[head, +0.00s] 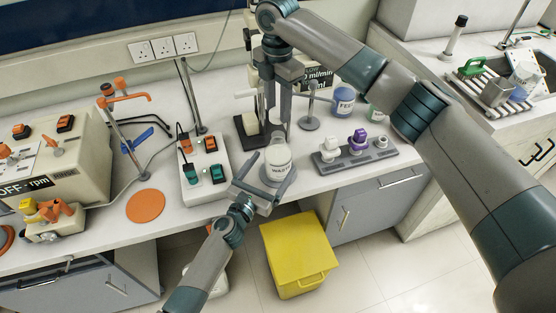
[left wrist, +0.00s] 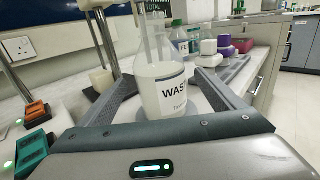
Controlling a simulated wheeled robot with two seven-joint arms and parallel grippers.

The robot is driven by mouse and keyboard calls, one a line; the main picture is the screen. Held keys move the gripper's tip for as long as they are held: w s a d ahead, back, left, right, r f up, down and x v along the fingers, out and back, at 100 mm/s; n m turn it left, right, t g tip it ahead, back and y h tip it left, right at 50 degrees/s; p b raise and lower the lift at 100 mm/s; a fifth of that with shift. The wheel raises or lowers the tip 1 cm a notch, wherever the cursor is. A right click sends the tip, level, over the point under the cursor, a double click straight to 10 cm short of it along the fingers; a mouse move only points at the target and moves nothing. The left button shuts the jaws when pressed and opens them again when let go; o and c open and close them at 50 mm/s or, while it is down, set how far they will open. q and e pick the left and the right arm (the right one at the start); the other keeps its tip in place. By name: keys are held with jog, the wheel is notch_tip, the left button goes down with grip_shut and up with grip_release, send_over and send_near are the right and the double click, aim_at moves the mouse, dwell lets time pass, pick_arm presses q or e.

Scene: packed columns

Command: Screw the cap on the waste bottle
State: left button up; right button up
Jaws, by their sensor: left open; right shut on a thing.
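The waste bottle (head: 279,164) stands upright near the front edge of the bench, white with a "WASTE" label. It is large in the left wrist view (left wrist: 165,90), between my left fingers. My left gripper (head: 264,188) is open around the bottle's lower part; I cannot tell whether the fingers touch it. My right gripper (head: 277,122) points down directly above the bottle's neck. It is shut on what seems to be the cap, mostly hidden at the fingertips. In the left wrist view the right fingers (left wrist: 152,38) reach down to the neck.
A grey rack (head: 366,158) with white and purple pieces stands to the right. A switch box (head: 205,172) stands close on the left, beside an orange disc (head: 145,206). A stand and "FEED" bottle (head: 344,99) are behind. A yellow bin (head: 297,250) is on the floor below.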

pick_arm(q)
jog(key=x, duration=0.8)
jog(key=c, duration=1.6)
pick_arm(e)
send_over(278, 135)
jog(key=shift+f, duration=2.5)
jog(key=shift+f, duration=0.1)
jog(key=shift+f, duration=0.8)
jog(key=shift+f, duration=0.5)
pick_arm(q)
jog(key=c, duration=0.6)
